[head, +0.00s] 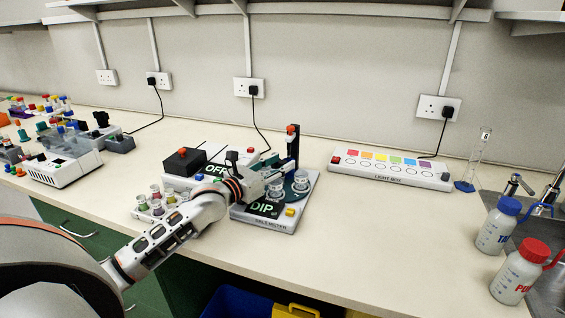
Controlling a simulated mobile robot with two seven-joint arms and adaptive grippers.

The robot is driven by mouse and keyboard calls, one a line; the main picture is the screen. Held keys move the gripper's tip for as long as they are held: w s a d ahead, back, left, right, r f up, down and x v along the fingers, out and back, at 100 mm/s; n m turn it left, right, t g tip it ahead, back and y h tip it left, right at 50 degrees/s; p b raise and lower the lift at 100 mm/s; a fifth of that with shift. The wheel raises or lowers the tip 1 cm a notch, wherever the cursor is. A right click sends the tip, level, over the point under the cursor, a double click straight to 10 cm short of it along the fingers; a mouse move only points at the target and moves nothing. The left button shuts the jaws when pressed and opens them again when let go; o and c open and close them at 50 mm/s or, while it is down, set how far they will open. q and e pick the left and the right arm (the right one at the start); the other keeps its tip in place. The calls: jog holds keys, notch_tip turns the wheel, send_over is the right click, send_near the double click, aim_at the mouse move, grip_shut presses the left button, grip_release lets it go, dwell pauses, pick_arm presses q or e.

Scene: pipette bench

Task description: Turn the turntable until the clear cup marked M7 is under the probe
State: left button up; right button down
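The salt meter (268,221) has a "DIP" display and a round dark turntable (289,196) carrying clear cups. One clear cup (301,180) stands at the turntable's right side, and another (276,188) stands nearer its front left. The cup markings are too small to read, so I cannot tell which is M7. A dark upright post (293,148) with a red top rises behind the turntable; the probe's tip cannot be made out. My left gripper (268,175) is at the turntable's left side, close to the cups; its finger opening is unclear. My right gripper is out of view.
A light box (390,169) lies to the right. Wash bottles (519,272) stand by the sink. The bench front between meter and bottles is clear.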

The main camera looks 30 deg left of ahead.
pick_arm(q)
jog(key=shift+w+d, duration=0.15)
jog(key=shift+w, duration=0.55)
grip_shut()
jog(key=shift+r+m+h+b, duration=0.3)
jog(key=shift+m+h+b, duration=0.15)
jog(key=shift+b, duration=0.45)
jog(key=shift+m+h+b, duration=0.25)
jog(key=shift+h+b, duration=0.4)
jog(key=shift+b, duration=0.3)
